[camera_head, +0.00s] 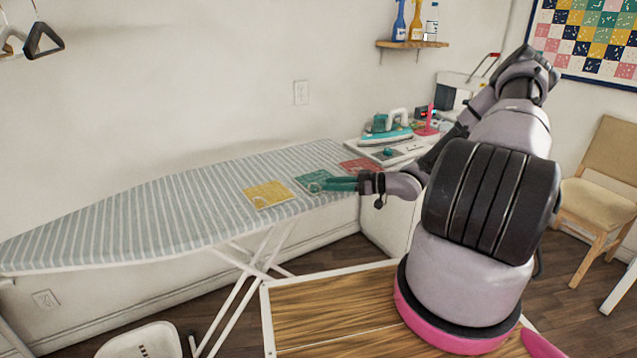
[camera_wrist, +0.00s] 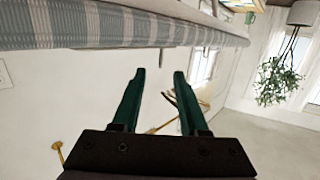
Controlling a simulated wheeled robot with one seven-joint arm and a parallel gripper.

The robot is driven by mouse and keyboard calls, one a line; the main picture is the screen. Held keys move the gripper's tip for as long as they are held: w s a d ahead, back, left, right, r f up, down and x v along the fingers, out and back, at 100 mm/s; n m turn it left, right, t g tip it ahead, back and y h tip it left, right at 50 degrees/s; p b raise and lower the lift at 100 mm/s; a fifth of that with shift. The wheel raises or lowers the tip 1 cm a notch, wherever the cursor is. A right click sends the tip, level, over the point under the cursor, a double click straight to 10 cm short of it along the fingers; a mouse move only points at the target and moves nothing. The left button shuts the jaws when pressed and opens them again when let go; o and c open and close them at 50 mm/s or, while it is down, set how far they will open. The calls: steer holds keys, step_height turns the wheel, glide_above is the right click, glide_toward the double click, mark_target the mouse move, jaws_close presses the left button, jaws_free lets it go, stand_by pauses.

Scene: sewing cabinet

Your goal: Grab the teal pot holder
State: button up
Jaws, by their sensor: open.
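The teal pot holder (camera_head: 308,178) lies flat on the striped ironing board, between a yellow pot holder (camera_head: 268,194) and a red pot holder (camera_head: 361,166). My gripper (camera_head: 328,184) has dark green fingers that reach in from the right in the head view. The fingertips overlap the teal pot holder's right side there; I cannot tell whether they touch it. In the wrist view my gripper (camera_wrist: 158,74) is open with nothing between its fingers. The teal pot holder cannot be made out in the wrist view.
The ironing board (camera_head: 130,222) runs along the wall, and its edge crosses the top of the wrist view (camera_wrist: 110,25). A teal iron (camera_head: 388,134) stands on the white cabinet beyond the board's right end. A white stool (camera_head: 142,342) is at the lower left.

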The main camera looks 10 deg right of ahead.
mark_target(304, 192)
steer(key=x, duration=0.9)
steer(key=shift+w+a, duration=0.2)
steer(key=shift+a, duration=0.2)
jaws_close()
